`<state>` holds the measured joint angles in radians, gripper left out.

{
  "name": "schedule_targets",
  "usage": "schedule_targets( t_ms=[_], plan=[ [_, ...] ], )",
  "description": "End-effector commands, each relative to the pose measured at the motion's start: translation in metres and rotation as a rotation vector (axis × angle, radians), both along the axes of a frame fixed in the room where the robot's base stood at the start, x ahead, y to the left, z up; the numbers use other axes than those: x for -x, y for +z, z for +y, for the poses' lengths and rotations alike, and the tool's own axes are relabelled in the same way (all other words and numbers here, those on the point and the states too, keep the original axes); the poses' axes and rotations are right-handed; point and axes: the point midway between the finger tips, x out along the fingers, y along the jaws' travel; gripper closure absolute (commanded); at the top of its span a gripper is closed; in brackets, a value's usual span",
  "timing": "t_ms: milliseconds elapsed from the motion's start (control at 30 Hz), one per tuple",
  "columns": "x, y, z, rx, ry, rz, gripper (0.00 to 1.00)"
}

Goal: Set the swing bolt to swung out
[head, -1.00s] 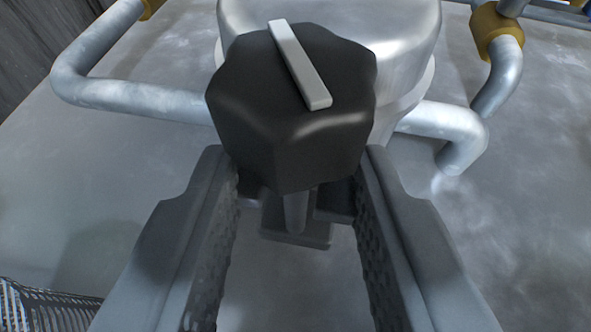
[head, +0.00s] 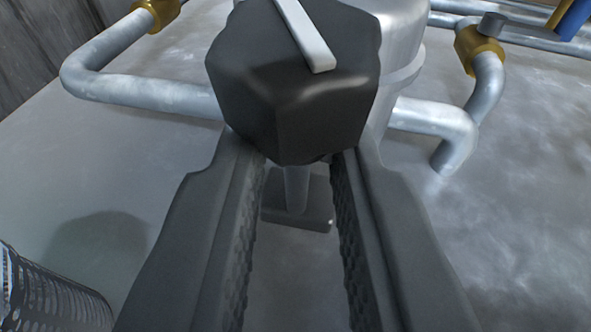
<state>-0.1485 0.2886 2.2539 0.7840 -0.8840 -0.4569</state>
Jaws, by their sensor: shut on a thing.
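The swing bolt has a faceted black knob (head: 293,95) with a pale stripe across its top. It stands in front of the silver vessel in the head view, with its thin grey shank (head: 297,190) below. The shank runs down to a dark foot (head: 300,213). My gripper (head: 297,160) is shut on the swing bolt, one finger on each side just under the knob. The knob hides the fingertips and the exact contact.
The silver vessel (head: 405,30) is close behind the knob. Bent metal pipes (head: 150,97) run out left and right (head: 435,120), with brass fittings (head: 480,48) at the back. A perforated metal container (head: 50,295) stands at the lower left. The grey surface at right is clear.

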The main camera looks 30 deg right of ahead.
Motion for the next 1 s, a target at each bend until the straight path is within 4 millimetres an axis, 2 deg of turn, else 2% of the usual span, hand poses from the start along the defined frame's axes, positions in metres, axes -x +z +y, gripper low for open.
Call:
schedule_targets(
  t_ms=[533,567,600,1000],
  plan=[
    [0.0063,-0.0032,0.0034,0.044,0.002,-0.062,1.00],
    [0.0063,-0.0032,0.0034,0.044,0.002,-0.062,0.79],
    [0.0063,-0.0033,0.0034,0.044,0.002,-0.061,0.71],
    [0.0106,-0.0018,0.0062,0.044,0.003,-0.062,0.69]
  ],
)
